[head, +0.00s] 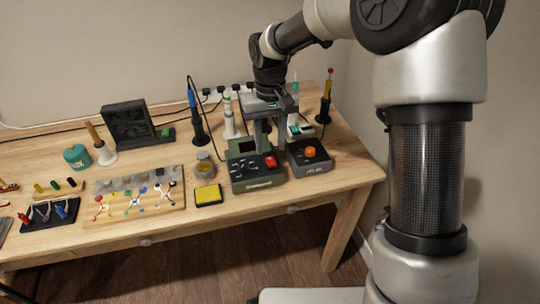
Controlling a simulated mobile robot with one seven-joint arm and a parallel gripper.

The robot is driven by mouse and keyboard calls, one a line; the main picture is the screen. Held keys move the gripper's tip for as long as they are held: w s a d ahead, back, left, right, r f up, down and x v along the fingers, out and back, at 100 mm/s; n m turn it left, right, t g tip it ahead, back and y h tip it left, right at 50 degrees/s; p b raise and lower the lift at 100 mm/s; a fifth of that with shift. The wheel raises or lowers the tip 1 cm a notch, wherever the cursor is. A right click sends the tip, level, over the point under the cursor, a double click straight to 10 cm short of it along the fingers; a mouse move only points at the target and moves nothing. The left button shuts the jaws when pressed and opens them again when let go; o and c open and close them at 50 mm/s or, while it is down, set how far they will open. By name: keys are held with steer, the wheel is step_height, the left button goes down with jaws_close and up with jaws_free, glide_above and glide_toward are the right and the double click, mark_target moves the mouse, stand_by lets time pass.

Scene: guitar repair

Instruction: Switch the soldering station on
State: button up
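A green station box (257,180) with a dark display and a red switch (270,162) stands near the front of the bench, right of centre; I take it as the soldering station. A smaller dark grey box (310,160) with an orange knob (309,152) stands at its right. My gripper (271,146) points down above the green box, its two grey fingers apart with nothing seen between them. Its fingertips are close to the red switch; I cannot tell whether they touch anything. The switch's position is too small to read.
On the wooden bench (60,145) are a blue-handled iron in a stand (193,105), a yellow sponge pad (207,195), a jar (204,165), a black fan unit (127,125) and a board with coloured clips (135,203). A yellow-handled tool (326,100) stands behind right.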

mark_target(270, 160)
steer(key=shift+f+b, duration=0.3)
steer(key=shift+f, duration=1.7)
jaws_close()
steer(key=shift+s+f+t+b, duration=0.2)
steer(key=shift+t+b, duration=0.4)
steer(key=shift+b, duration=0.5)
steer(key=shift+s+d+r+t+y+b, duration=0.1)
steer(key=shift+s+t+y+b, duration=0.1)
steer(key=shift+t+b, duration=0.35)
steer(key=shift+s+r+t+y+b, duration=0.1)
steer(key=shift+t+y+b, duration=0.2)
steer(key=shift+b, duration=0.4)
steer(key=shift+r, duration=0.15)
steer(key=shift+w, duration=0.1)
jaws_free()
